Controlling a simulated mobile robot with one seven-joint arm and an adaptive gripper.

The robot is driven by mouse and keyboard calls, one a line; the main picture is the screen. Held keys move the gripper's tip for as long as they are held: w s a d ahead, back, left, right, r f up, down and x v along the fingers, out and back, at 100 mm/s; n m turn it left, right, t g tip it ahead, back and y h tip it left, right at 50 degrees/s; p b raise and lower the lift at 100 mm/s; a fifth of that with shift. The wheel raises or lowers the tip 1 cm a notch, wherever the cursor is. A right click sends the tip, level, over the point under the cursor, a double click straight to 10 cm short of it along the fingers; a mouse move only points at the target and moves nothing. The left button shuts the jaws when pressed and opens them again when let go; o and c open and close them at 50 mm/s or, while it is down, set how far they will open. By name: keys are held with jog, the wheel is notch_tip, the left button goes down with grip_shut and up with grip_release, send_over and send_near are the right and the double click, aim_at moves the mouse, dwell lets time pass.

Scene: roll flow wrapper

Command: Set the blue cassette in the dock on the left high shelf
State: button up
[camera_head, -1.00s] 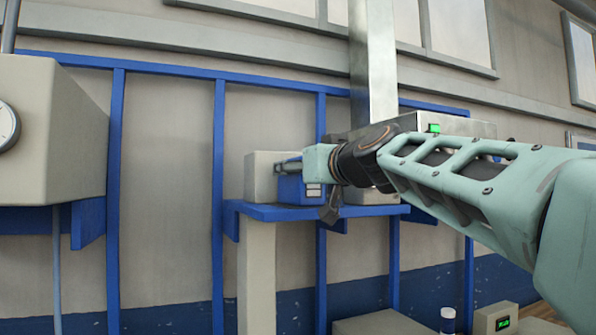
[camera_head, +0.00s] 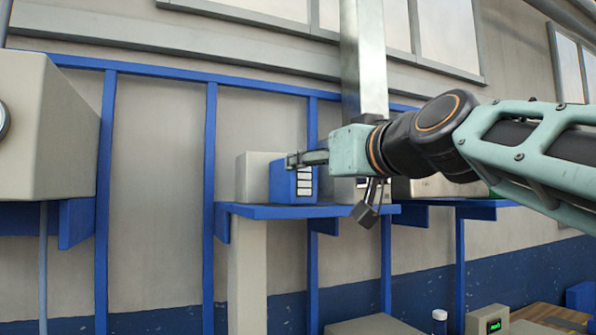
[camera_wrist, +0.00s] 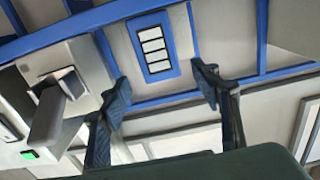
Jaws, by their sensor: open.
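The blue cassette (camera_head: 281,184) stands upright on the left high shelf (camera_head: 285,211), with several white bars on one face. In the wrist view the cassette (camera_wrist: 176,68) shows face-on beyond the fingertips, with its bars clear of both fingers. My gripper (camera_head: 303,159) is open and at the height of the cassette's top; the fingers overlap its upper edge in the head view. In the wrist view the two fingers (camera_wrist: 163,88) are wide apart with nothing between them. The dock's shape cannot be told apart here.
A grey block (camera_head: 253,178) stands left of the cassette on the shelf. A pale box is partly hidden behind my gripper on the right. A metal column (camera_head: 363,60) rises behind it. A large grey housing (camera_head: 50,125) is at far left.

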jog(key=shift+s+d, duration=0.1)
jog(key=shift+s, duration=0.2)
jog(key=s+d+f+m+g+h, duration=0.1)
jog(key=s+f+g, duration=0.25)
jog(key=f, duration=0.85)
jog(key=s+d+f+m+g+h, duration=0.15)
jog(key=s+f, duration=0.25)
jog(key=f, duration=0.9)
jog(key=s+d+f+m+g+h, duration=0.1)
jog(key=s+d+f+g+h, duration=0.1)
jog(key=s+f, duration=0.5)
jog(key=s+d+f+m+g+h, duration=0.1)
jog(key=s+f, duration=0.6)
jog(key=f, duration=0.8)
jog(key=d+g+h, duration=0.1)
jog(key=d+g, duration=0.1)
jog(key=g, duration=0.1)
jog(key=shift+s+d+f, duration=0.15)
jog(key=shift+d+f, duration=0.1)
jog(key=shift+f, duration=0.1)
jog(key=shift+h, duration=0.25)
